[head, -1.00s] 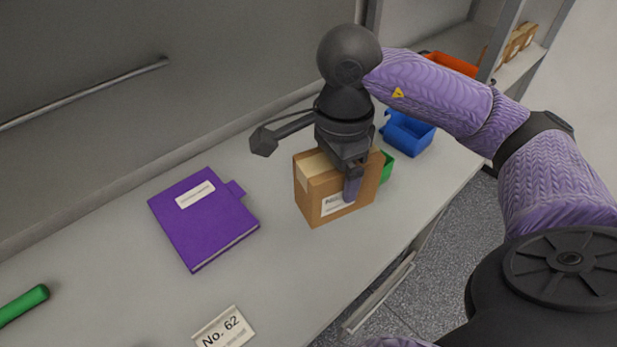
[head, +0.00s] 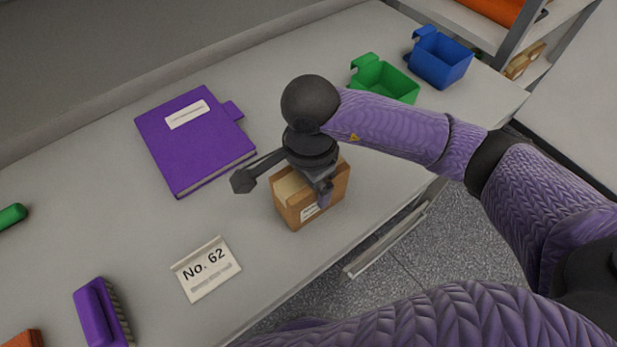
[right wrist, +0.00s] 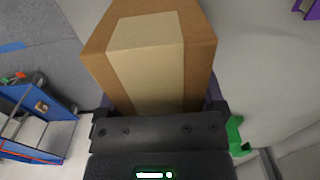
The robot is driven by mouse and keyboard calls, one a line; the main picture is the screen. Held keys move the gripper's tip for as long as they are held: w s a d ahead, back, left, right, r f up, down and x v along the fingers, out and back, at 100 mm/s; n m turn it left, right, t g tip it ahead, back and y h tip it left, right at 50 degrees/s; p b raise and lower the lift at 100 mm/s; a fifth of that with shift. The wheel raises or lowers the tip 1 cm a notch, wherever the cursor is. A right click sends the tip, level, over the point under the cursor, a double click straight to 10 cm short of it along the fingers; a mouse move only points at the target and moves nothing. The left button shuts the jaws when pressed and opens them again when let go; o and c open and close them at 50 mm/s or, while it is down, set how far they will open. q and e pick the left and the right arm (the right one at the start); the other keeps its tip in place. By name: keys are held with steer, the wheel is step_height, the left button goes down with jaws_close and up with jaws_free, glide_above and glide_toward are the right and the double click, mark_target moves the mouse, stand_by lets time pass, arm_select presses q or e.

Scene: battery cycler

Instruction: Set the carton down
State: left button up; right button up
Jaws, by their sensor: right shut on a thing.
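A brown cardboard carton (head: 290,205) with a pale tape strip and a white label is at the front part of the grey worktop (head: 130,220). My right gripper (head: 325,190) is shut on the carton from above. In the right wrist view the carton (right wrist: 150,60) fills the space between the fingers, which are mostly hidden. I cannot tell whether the carton's underside touches the worktop. My left gripper is not in view.
A purple binder (head: 190,150) lies left of the carton, and a "No. 62" sign (head: 207,270) stands nearer the front. Green (head: 385,85) and blue (head: 440,60) bins are behind right. A purple brush (head: 98,312) lies front left. The worktop's front edge is close to the carton.

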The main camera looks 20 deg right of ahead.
steer(key=shift+f, duration=0.1)
steer(key=o, duration=1.1)
steer(key=shift+o, duration=0.2)
steer(key=shift+r, duration=0.4)
step_height(320, 180, up, 11)
steer(key=shift+r+p, duration=0.1)
steer(key=shift+p, duration=1.05)
steer(key=shift+r, duration=0.2)
